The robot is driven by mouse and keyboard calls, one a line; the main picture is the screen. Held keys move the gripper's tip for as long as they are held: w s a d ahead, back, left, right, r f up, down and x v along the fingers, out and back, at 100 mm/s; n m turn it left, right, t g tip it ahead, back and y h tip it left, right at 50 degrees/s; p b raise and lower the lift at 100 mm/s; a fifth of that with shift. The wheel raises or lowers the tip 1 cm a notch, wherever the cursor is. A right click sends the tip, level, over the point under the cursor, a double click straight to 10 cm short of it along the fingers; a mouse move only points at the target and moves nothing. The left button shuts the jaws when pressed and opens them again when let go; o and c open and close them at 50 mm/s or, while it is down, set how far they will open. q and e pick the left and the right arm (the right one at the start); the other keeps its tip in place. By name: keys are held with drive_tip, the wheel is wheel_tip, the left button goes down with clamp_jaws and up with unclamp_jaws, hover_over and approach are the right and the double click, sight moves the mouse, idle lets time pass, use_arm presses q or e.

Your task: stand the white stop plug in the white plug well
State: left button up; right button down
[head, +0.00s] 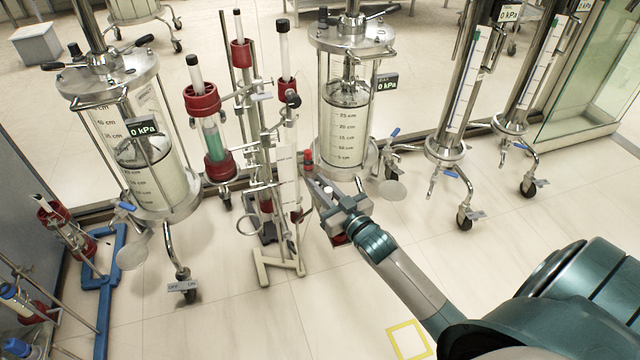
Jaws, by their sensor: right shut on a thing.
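My right gripper (322,192) reaches in from the lower right, beside the lower part of the central metal stand. It is shut on a small white piece (328,189), which looks like the white stop plug. Only a little of the piece shows between the grey fingers, so its tilt cannot be told. A small red fitting (308,160) shows just beyond the fingertips; whether they touch cannot be told. I cannot pick out the white plug well with certainty. My left gripper is not in view.
The central stand (283,262) carries clamps and red-capped tubes (203,100). Large glass columns stand to its left (150,150) and behind it (345,115). Slim columns (455,100) stand at the right. A yellow square outline (391,340) marks otherwise clear floor in front.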

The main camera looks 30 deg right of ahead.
drive_tip(key=shift+f+b, duration=0.45)
drive_tip(key=shift+f, duration=0.4)
drive_tip(key=c, duration=1.6)
unclamp_jaws()
drive_tip(key=shift+s+f, duration=0.15)
drive_tip(key=shift+s, duration=0.2)
drive_tip(key=s, duration=1.6)
drive_tip(key=shift+s+d+r+p, duration=0.25)
drive_tip(key=shift+s+r+p, duration=0.05)
drive_tip(key=shift+s+p, duration=0.1)
